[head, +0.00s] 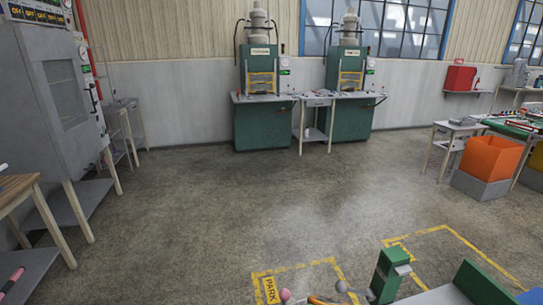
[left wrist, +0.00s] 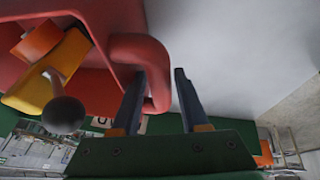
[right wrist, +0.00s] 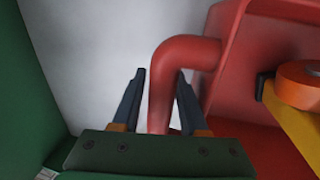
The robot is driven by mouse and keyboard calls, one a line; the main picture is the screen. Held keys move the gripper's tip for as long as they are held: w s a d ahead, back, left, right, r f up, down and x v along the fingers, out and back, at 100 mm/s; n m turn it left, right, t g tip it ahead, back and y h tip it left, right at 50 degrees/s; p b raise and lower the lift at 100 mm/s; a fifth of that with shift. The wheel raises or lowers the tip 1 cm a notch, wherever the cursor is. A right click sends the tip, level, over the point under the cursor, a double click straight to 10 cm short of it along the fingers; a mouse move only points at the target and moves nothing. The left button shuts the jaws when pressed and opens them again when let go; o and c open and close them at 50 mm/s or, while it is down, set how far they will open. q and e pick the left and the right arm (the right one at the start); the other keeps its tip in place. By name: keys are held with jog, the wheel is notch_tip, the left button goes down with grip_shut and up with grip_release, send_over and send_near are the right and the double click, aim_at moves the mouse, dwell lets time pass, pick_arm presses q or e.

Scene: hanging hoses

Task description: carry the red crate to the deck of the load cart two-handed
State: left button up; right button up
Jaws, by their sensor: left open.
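The red crate (left wrist: 95,93) fills the upper left of the left wrist view, and its red wall also shows in the right wrist view (right wrist: 226,85). My left gripper (left wrist: 160,85) is open, with one leg of the crate's rounded handle between its fingers. My right gripper (right wrist: 160,85) is open around the other red handle (right wrist: 163,80), which lies close to the right finger. A yellow and orange item (left wrist: 55,65) and a dark knob on a rod (left wrist: 62,113) show in the crate. The crate and grippers are not clearly seen in the head view; I cannot identify the load cart.
A green post (head: 389,275) and a green panel (head: 480,284) show at the bottom of the head view. Yellow floor markings (head: 268,290) lie around them. The middle floor is clear. Green machines (head: 262,122) stand at the back wall, a grey cabinet (head: 60,95) left, an orange bin (head: 490,160) right.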

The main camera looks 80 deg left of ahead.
jog(key=shift+a+r, duration=0.25)
jog(key=shift+r, duration=0.9)
jog(key=shift+a+r, duration=0.25)
jog(key=shift+r, duration=0.9)
jog(key=shift+a+r, duration=0.25)
jog(key=shift+r, duration=0.9)
pick_arm(q)
jog(key=v, duration=0.7)
jog(key=o, duration=0.6)
jog(key=shift+c, duration=0.2)
jog(key=shift+d, duration=0.1)
pick_arm(e)
jog(key=o, duration=0.6)
jog(key=shift+c, duration=0.2)
